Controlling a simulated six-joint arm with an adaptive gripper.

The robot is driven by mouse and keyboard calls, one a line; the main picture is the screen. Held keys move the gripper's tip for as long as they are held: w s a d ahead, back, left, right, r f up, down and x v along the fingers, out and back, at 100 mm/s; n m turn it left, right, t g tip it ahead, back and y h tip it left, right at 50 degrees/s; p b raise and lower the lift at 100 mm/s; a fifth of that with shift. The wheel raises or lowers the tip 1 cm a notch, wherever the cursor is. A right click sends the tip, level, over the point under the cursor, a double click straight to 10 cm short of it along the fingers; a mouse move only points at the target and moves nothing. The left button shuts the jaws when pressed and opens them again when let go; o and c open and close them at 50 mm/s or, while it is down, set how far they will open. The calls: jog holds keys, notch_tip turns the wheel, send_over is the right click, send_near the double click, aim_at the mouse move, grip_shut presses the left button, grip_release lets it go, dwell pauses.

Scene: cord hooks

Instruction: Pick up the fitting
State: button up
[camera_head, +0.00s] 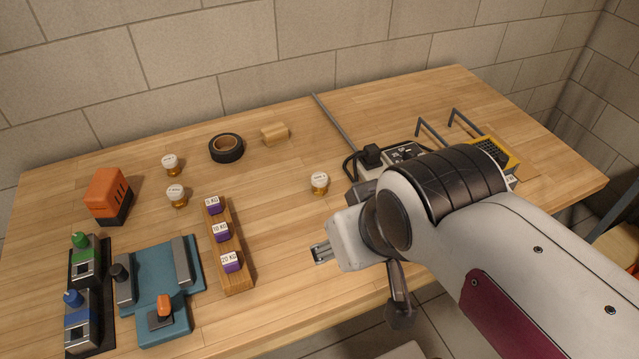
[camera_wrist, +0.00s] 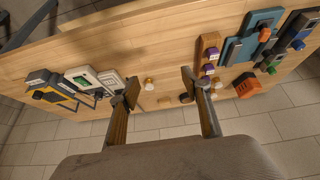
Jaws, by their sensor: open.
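No part in view is clearly marked as the fitting. A black plug-like piece (camera_head: 371,155) with a looped black cord sits at the power unit, left of my arm in the head view; I cannot be sure it is the fitting. In the wrist view my gripper (camera_wrist: 160,80) is open, with its two fingers spread well apart and nothing held between them. A white-capped amber jar (camera_wrist: 149,84) shows in the gap between the fingers, on the table beyond. In the head view my arm hides much of the gripper.
On the wooden table (camera_head: 290,210) are a black tape roll (camera_head: 226,148), a wooden piece (camera_head: 275,134), a rack with purple weights (camera_head: 230,262), an orange-black box (camera_head: 108,196) and a teal fixture (camera_head: 160,290). Grey hooks (camera_head: 450,125) stand at the back right. The table centre is mostly clear.

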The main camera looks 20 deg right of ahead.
jog(key=w+d+f+t+h, duration=0.1)
jog(key=w+d+f+h, duration=0.1)
jog(key=w+d, duration=0.5)
jog(key=n+t+y, duration=0.3)
jog(key=t, duration=0.2)
send_over(323, 186)
jog(key=s+d, duration=0.2)
jog(key=s, duration=0.3)
jog(key=f, duration=1.4)
jog(key=shift+d+f, duration=0.1)
jog(key=shift+d, duration=0.1)
jog(key=shift+w+a+f+t+y, duration=0.1)
jog(key=shift+a+f+t+y, duration=0.1)
jog(key=shift+f, duration=0.35)
jog(key=shift+w+a+f+t+y, duration=0.1)
jog(key=shift+f+y, duration=0.1)
jog(key=shift+f, duration=0.3)
jog(key=shift+s+a+f+m+t+y, duration=0.2)
jog(key=shift+a+f+m+t+y, duration=0.15)
jog(key=shift+f+y, duration=0.2)
jog(key=shift+w, duration=0.1)
